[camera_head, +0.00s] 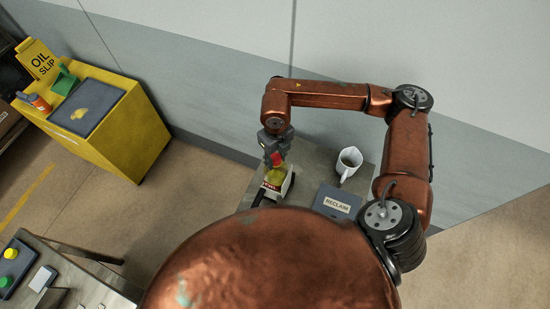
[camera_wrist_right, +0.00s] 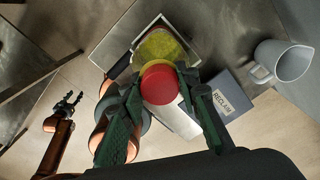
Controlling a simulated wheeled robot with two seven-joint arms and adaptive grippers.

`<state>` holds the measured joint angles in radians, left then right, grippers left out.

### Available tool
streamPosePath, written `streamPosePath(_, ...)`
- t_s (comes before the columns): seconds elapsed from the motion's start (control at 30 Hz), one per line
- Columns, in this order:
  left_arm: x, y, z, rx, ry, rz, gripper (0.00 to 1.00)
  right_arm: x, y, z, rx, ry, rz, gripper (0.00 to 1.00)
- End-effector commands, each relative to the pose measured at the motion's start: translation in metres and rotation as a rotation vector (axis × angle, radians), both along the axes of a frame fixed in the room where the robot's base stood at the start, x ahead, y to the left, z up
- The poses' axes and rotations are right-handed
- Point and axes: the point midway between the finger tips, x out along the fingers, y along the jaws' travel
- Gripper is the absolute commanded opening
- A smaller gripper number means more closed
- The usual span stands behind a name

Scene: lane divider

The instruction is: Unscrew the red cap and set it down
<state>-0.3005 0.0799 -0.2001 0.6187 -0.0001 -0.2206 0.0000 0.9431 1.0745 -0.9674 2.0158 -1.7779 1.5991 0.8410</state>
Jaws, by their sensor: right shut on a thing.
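The red cap (camera_wrist_right: 160,84) sits between the fingers of my right gripper (camera_wrist_right: 159,78), which is shut on it. Beyond it in the wrist view is a round container with yellow-green contents (camera_wrist_right: 160,45). I cannot tell whether the cap still touches it. In the head view, the red cap (camera_head: 277,159) is just under my right gripper (camera_head: 275,148), above the yellow-green container (camera_head: 275,175) in a pale holder with a red label (camera_head: 271,187). My left gripper (camera_wrist_right: 69,100) shows at the left of the wrist view with fingers apart and empty.
A grey-blue tray marked RECLAIM (camera_head: 337,202) lies on the grey table (camera_head: 318,160), with a white mug (camera_head: 348,163) behind it. A yellow cabinet (camera_head: 118,130) stands at the left. Another bench (camera_head: 75,275) is at the lower left. Bare tabletop shows between holder and tray.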

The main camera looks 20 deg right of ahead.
Motion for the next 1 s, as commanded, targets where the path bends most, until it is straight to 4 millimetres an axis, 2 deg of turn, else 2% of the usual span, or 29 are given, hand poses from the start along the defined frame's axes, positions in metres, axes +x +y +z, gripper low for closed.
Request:
streamPosePath(0.63,0.0032,-0.0003,0.0002,-0.001,-0.005,0.000,0.40,0.0001,-0.0008,0.0002,-0.002,0.002,0.898,0.15)
streamPosePath(0.8,0.0030,-0.0003,0.0002,-0.001,-0.005,0.000,0.40,0.0004,-0.0006,0.0004,-0.001,0.001,1.011,0.15)
streamPosePath(1.0,0.0024,-0.0002,0.0000,-0.001,-0.004,0.000,0.40,0.0002,-0.0006,0.0003,-0.001,0.001,1.017,0.15)
